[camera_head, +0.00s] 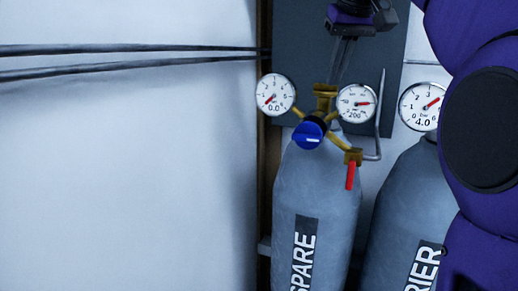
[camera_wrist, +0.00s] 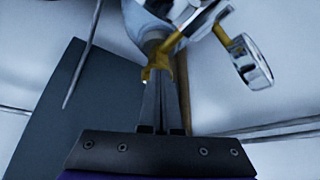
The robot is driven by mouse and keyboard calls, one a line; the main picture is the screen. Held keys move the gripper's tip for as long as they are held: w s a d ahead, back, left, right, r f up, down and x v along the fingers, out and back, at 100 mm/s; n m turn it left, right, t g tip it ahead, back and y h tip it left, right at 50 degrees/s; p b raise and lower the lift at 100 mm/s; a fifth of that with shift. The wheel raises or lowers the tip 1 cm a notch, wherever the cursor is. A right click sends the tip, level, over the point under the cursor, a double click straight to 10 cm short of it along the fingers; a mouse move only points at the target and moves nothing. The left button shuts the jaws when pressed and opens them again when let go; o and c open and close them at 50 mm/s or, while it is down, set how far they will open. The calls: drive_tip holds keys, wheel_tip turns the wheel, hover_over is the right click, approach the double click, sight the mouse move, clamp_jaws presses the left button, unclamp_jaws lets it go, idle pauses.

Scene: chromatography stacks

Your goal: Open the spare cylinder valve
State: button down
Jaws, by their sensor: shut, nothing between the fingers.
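The grey spare cylinder (camera_head: 317,195), labelled SPARE, stands upright in the head view. On top is a brass valve body (camera_head: 324,98), which also shows in the wrist view (camera_wrist: 158,62). A blue knob (camera_head: 309,134) with a white mark sits at its front, and a red lever (camera_head: 350,175) hangs down at the lower right. The left gauge (camera_head: 275,95) is marked 0.0; the right gauge (camera_head: 356,103) is marked 200. My gripper (camera_head: 334,80) points down with its fingers shut and empty, tips just above or at the brass top; I cannot tell whether they touch.
The carrier cylinder (camera_head: 405,205) stands close on the right, with a gauge (camera_head: 422,106) marked 4.0. A dark panel (camera_head: 297,42) is behind the valve, and a bent grey pipe (camera_head: 379,125) runs beside it. The left side shows bare wall and dark hoses (camera_head: 130,48).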

drive_tip(key=shift+f, duration=0.65)
drive_tip(key=shift+w+p, duration=0.3)
drive_tip(key=shift+w, duration=0.3)
idle(0.5)
drive_tip(key=shift+r+p, duration=0.1)
drive_tip(key=shift+p, duration=0.4)
drive_tip(key=shift+d+p, duration=0.2)
drive_tip(key=shift+p, duration=0.5)
idle(0.4)
drive_tip(key=shift+s, duration=0.15)
drive_tip(key=r, duration=0.5)
drive_tip(key=shift+s+r, duration=0.25)
drive_tip(key=shift+r, duration=0.15)
drive_tip(key=shift+s+a+r, duration=0.1)
drive_tip(key=shift+r, duration=0.15)
idle(0.4)
